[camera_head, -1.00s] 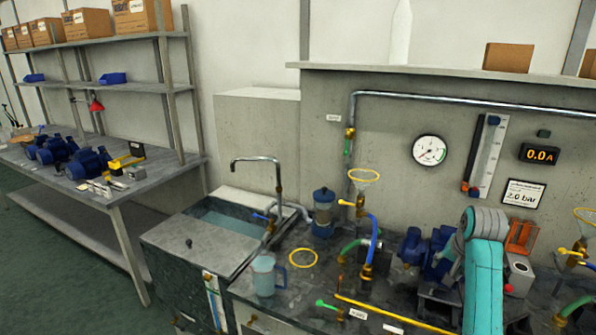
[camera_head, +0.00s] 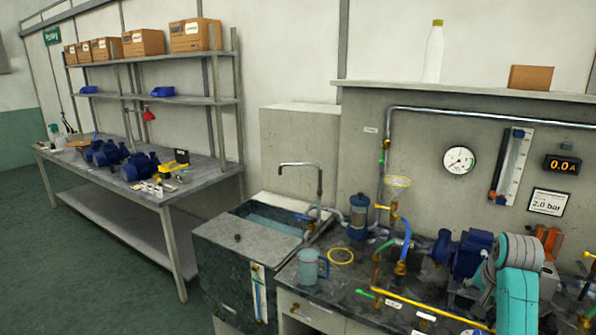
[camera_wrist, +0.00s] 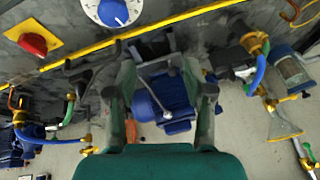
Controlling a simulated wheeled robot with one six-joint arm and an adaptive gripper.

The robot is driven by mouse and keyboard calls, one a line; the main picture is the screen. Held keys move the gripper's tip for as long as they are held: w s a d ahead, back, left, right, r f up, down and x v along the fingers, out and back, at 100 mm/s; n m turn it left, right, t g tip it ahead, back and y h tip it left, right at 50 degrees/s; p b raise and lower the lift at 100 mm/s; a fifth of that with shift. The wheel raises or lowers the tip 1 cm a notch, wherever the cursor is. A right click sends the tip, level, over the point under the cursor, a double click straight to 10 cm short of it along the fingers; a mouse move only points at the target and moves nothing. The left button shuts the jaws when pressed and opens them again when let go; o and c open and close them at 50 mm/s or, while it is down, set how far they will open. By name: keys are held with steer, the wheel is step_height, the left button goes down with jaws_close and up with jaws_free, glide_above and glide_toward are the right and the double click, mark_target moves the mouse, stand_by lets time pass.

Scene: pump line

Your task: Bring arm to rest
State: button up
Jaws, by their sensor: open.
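My arm (camera_head: 518,285), with grey and teal links, reaches over the right part of the pump bench in the head view. My gripper's fingers are hidden there. In the wrist view my gripper (camera_wrist: 166,82) is open, with its two dark fingers apart and nothing held between them. A blue pump motor (camera_wrist: 165,100) shows beyond the gap between the fingers. A blue pump (camera_head: 472,252) stands just left of my arm in the head view.
A yellow pipe (camera_head: 420,308) runs along the bench front. A funnel (camera_head: 397,183) on valves, a jug (camera_head: 308,268) and a sink (camera_head: 255,233) lie left. In the wrist view, a red knob (camera_wrist: 33,43) and blue dial (camera_wrist: 112,12) are near the top. Floor at far left is clear.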

steer(key=shift+n+t, duration=0.5)
steer(key=a+f, duration=0.1)
steer(key=f, duration=0.2)
steer(key=s+a+f, duration=0.1)
steer(key=a+f, duration=0.1)
steer(key=f, duration=0.1)
steer(key=a+f, duration=0.1)
steer(key=f, duration=0.2)
steer(key=shift+s+a, duration=0.2)
steer(key=shift+s, duration=0.15)
steer(key=s+a+f+n+t, duration=0.4)
steer(key=s+a+f, duration=1.2)
steer(key=s+f, duration=0.25)
steer(key=s+a+r+n+t, duration=0.15)
steer(key=s+a, duration=0.25)
steer(key=s, duration=0.5)
steer(key=s+a+r+n+t, duration=0.1)
steer(key=s+a+r, duration=0.2)
steer(key=s, duration=0.6)
steer(key=s+a+r+n+t+y, duration=0.1)
steer(key=s+a+r+n+t, duration=0.1)
steer(key=s+r, duration=1.2)
steer(key=shift+s+a+t+y, duration=0.2)
steer(key=shift+a+t+y, duration=0.2)
steer(key=shift+a, duration=0.1)
